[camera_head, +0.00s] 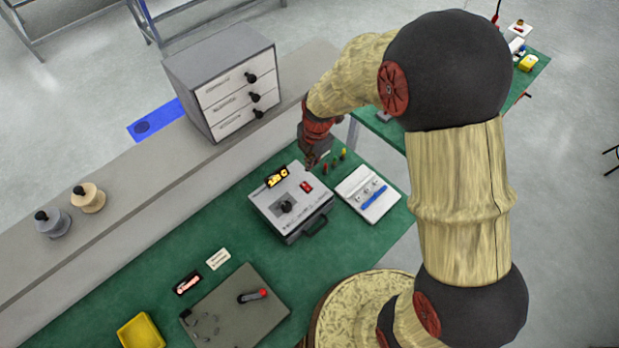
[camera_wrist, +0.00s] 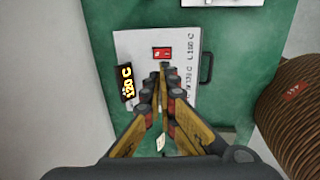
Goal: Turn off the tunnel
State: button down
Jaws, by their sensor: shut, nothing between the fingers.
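The tunnel is a grey-white box (camera_head: 268,205) on the green bench, with a black knob (camera_head: 287,206) and a black front handle (camera_head: 316,226). Its lit display (camera_head: 277,177) reads 120 C in yellow; it also shows in the wrist view (camera_wrist: 126,83). A red rocker switch (camera_head: 306,186) is on its top face; in the wrist view the switch (camera_wrist: 162,53) lies just beyond my fingertips. My gripper (camera_head: 311,163) is shut and empty above the panel's far edge; in the wrist view its fingers (camera_wrist: 163,70) meet and hide the knob. I cannot tell whether they touch the panel.
A white tray with a blue item (camera_head: 360,205) lies right of the tunnel. Several small coloured pegs (camera_head: 335,160) stand behind it. A grey drawer cabinet (camera_head: 225,80) is at the back left. A dark mat (camera_head: 225,310) and yellow bin (camera_head: 140,332) are at the front left.

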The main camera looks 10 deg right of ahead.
aim_at(306, 186)
jog(key=shift+a, duration=0.1)
jog(key=f, duration=0.4)
jog(key=w+f, duration=0.1)
jog(key=f, duration=0.4)
jog(key=a+f, duration=0.1)
jog(key=f, duration=0.4)
jog(key=shift+w, duration=0.25)
jog(key=shift+w+f+b, duration=0.15)
jog(key=shift+f+b, duration=0.3)
jog(key=shift+b, duration=0.45)
jog(key=shift+r, duration=0.1)
jog(key=shift+s, duration=0.3)
